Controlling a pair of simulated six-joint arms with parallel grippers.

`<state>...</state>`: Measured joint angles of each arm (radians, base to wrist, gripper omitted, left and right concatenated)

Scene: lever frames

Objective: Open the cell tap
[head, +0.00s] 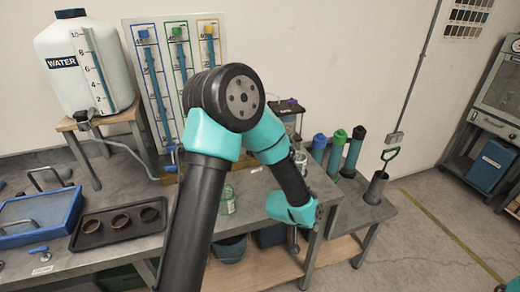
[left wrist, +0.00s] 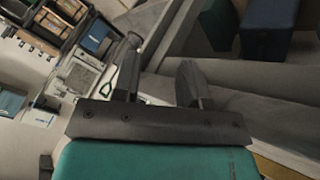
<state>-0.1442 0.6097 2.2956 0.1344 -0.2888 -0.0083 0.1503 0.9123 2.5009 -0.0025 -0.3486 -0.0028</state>
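A small tap with a blue lever (head: 171,153) stands at the foot of the tube panel in the head view. I cannot tell which fitting is the cell tap. My left arm crosses the middle of the head view and its wrist (head: 295,212) hangs by the bench's right part, with the fingers not clear there. In the left wrist view my left gripper (left wrist: 158,75) has its two fingers apart with nothing between them. My right gripper is in neither view.
A white water tank (head: 82,65) stands on a small stand at the left, with a hose. A dark tray (head: 120,225) with several rings and a blue tray (head: 38,215) lie on the bench.

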